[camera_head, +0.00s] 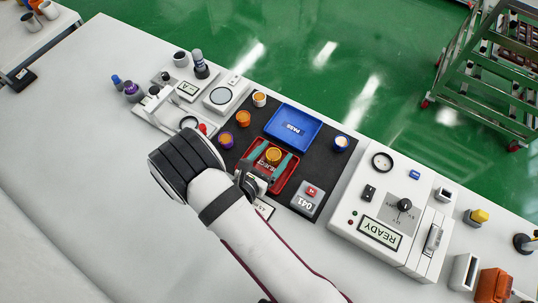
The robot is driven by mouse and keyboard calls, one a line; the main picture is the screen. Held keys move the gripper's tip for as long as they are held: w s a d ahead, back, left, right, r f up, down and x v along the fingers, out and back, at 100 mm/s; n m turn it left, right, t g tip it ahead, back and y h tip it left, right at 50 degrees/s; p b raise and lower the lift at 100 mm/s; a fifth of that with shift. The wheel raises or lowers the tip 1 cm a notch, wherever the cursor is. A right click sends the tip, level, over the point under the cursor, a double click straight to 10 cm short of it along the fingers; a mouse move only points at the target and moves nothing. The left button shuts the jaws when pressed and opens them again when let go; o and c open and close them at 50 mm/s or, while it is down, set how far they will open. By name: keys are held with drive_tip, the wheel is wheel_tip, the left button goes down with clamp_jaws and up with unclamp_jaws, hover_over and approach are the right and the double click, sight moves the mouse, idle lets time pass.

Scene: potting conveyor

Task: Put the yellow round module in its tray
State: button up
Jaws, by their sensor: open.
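A yellow-orange round module (273,155) is at the red tray (290,183), seen from above between the fingers of my gripper (279,151). The teal fingers are open, one on each side of the module; I cannot tell whether they touch it. The red tray carries partly hidden lettering. Other small round modules stand around on the dark mat: an orange one (242,119), a purple one with an orange top (226,141), a white one with an orange top (259,99) and a blue one with a pale top (341,144).
A grey box marked 041 with a red button (311,191) stands right of the red tray. A white tester reading READY (379,233) fills the bench further right. White instruments (222,97) stand at the back left. The bench's left front is clear.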

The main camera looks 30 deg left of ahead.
drive_tip(key=v, duration=1.2)
drive_tip(key=shift+r, duration=0.1)
drive_tip(key=w+d+r+m+g+h, duration=0.3)
drive_tip(key=d+r+m+h, duration=0.2)
drive_tip(key=d+m, duration=0.25)
drive_tip(key=w+d+r+m+g+h, duration=0.3)
drive_tip(key=w+d+r+m+h, duration=0.1)
drive_tip(key=d+m, duration=0.35)
drive_tip(key=s+d+r+m+g+y, duration=0.1)
drive_tip(key=s+d+r+m+g, duration=0.15)
drive_tip(key=d+m+g, duration=0.3)
drive_tip(key=s+d+r+m+g, duration=0.2)
drive_tip(key=s+d+m+g, duration=0.2)
drive_tip(key=d+m, duration=0.3)
drive_tip(key=s+a+r+m+y, duration=0.1)
drive_tip(key=s+r+m+y, duration=0.3)
drive_tip(key=m+y, duration=0.5)
drive_tip(key=s+m, duration=0.1)
drive_tip(key=m, duration=0.4)
drive_tip(key=shift+a+t+y, duration=0.35)
drive_tip(key=shift+a+y, duration=0.05)
